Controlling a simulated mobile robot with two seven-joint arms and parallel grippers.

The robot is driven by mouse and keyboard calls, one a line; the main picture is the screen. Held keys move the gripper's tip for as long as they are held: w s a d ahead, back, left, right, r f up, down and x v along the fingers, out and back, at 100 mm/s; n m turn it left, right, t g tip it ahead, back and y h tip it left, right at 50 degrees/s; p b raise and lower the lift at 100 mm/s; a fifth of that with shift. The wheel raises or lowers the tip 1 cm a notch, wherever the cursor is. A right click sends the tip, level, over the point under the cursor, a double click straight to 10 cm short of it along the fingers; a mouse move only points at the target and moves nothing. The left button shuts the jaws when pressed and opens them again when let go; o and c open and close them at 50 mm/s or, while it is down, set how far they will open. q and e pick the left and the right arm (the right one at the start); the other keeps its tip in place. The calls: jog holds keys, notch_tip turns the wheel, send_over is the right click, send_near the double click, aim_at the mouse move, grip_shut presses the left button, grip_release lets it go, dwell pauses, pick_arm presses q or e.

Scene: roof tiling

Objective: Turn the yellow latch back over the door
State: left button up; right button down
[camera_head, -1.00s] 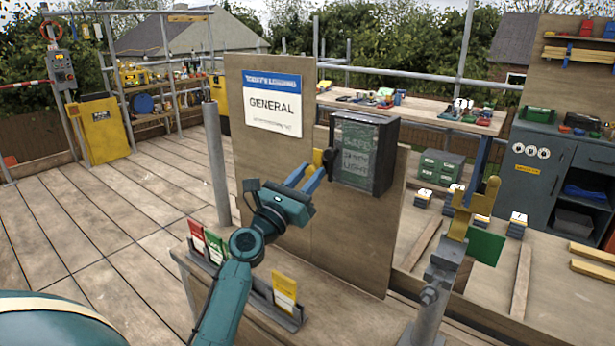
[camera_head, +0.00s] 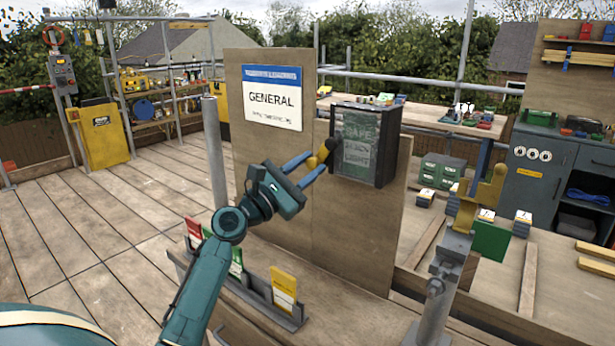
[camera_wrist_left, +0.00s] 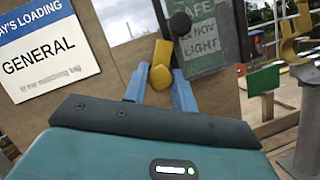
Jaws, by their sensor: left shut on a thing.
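The dark box (camera_head: 383,140) with a green chalked door (camera_head: 359,145) is fixed to a wooden board, and the door looks closed. The yellow latch (camera_head: 322,155) is at the door's left edge beside a black round knob (camera_head: 331,145). My left gripper (camera_head: 312,163) reaches it from the lower left, its blue fingers shut on the latch. In the left wrist view the latch (camera_wrist_left: 160,74) sits between the two fingertips, left of the door (camera_wrist_left: 203,35). The latch slants down and left from the knob and does not visibly cover the door. My right gripper is out of view.
A "GENERAL" sign (camera_head: 272,98) is on the board left of the box. Below my left arm a rack (camera_head: 258,292) holds red, green and yellow cards. A grey post with a yellow hook (camera_head: 487,190) and green plate (camera_head: 491,241) stands to the right.

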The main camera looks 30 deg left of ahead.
pick_arm(q)
jog(key=m+g+h+b, duration=0.1)
jog(key=m, duration=0.2)
jog(key=shift+m+h, duration=0.3)
jog(key=shift+m, duration=0.1)
jog(key=m+g, duration=0.1)
jog(key=m, duration=0.2)
jog(key=shift+g+h, duration=0.3)
jog(key=m+g, duration=0.1)
jog(key=m, duration=0.4)
jog(key=shift+a+r+g, duration=0.1)
jog(key=shift+r+g, duration=0.05)
jog(key=shift+g, duration=0.25)
jog(key=shift+m+p, duration=0.3)
jog(key=shift+m, duration=0.5)
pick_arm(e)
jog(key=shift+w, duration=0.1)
pick_arm(q)
jog(key=shift+g, duration=0.3)
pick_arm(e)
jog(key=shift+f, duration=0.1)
pick_arm(q)
jog(key=o, duration=1)
